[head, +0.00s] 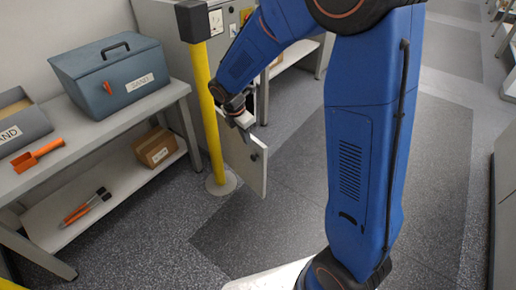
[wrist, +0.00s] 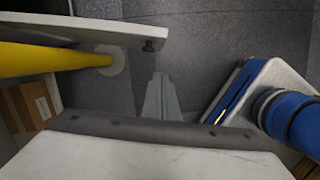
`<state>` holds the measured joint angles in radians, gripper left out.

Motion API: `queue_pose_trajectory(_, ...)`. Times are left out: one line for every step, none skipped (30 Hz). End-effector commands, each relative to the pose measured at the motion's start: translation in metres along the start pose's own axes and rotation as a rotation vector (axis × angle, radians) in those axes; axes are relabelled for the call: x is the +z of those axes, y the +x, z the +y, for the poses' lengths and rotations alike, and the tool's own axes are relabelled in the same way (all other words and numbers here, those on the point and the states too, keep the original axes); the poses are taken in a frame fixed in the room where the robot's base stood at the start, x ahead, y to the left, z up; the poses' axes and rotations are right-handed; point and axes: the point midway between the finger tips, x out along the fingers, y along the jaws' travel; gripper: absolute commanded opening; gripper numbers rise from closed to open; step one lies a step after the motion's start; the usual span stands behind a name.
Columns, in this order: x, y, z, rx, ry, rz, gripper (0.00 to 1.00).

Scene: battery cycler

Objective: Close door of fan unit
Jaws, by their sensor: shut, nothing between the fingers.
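The fan unit's door (head: 243,163) is a pale grey panel that stands open, jutting into the aisle, with a dark knob (head: 254,156) near its free edge. In the wrist view the door (wrist: 85,29) crosses the upper left, and its knob shows at its right end. The grey cabinet (head: 160,22) behind it looks like the fan unit; the hinge side is partly hidden by the yellow post. My gripper (head: 245,129) is at the door's upper part in the head view. In the wrist view my gripper (wrist: 161,80) is shut and empty, with floor visible between its tips and the door.
A yellow post (head: 207,115) on a round base stands just left of the door. A bench (head: 120,122) with a grey-blue sand box (head: 112,75) and an orange scoop (head: 38,155) is at the left. A cardboard box (head: 160,148) sits on its lower shelf.

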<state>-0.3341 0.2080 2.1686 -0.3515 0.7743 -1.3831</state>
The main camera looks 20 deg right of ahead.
Motion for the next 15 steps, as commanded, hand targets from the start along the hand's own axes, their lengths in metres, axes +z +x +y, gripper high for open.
queue_pose_trajectory(-0.001, 0.003, 0.001, -0.003, -0.01, -0.001, 0.0)
queue_pose_trajectory(-0.001, 0.005, 0.002, -0.004, -0.014, -0.001, 0.0)
queue_pose_trajectory(-0.002, 0.007, 0.002, -0.005, -0.017, -0.001, 0.0)
queue_pose_trajectory(-0.002, 0.01, 0.002, -0.005, -0.017, -0.001, 0.0)
queue_pose_trajectory(-0.002, 0.012, 0.002, -0.005, -0.017, -0.001, 0.0)
queue_pose_trajectory(-0.002, 0.017, 0.002, -0.004, -0.016, -0.001, 0.0)
queue_pose_trajectory(-0.002, 0.021, 0.001, -0.005, -0.016, -0.001, 0.0)
queue_pose_trajectory(-0.002, 0.025, 0.001, -0.006, -0.016, -0.001, 0.0)
queue_pose_trajectory(-0.002, 0.032, 0.001, -0.006, -0.016, -0.001, 0.0)
queue_pose_trajectory(-0.002, 0.037, 0.001, -0.007, -0.016, -0.001, 0.0)
queue_pose_trajectory(-0.001, 0.043, 0.001, -0.007, -0.016, -0.001, 0.0)
queue_pose_trajectory(-0.001, 0.05, 0.001, -0.006, -0.015, 0.0, 0.0)
queue_pose_trajectory(-0.001, 0.055, 0.001, -0.007, -0.015, 0.0, 0.0)
queue_pose_trajectory(-0.001, 0.06, 0.001, -0.007, -0.015, -0.001, 0.0)
queue_pose_trajectory(-0.001, 0.067, 0.001, -0.006, -0.014, -0.001, 0.0)
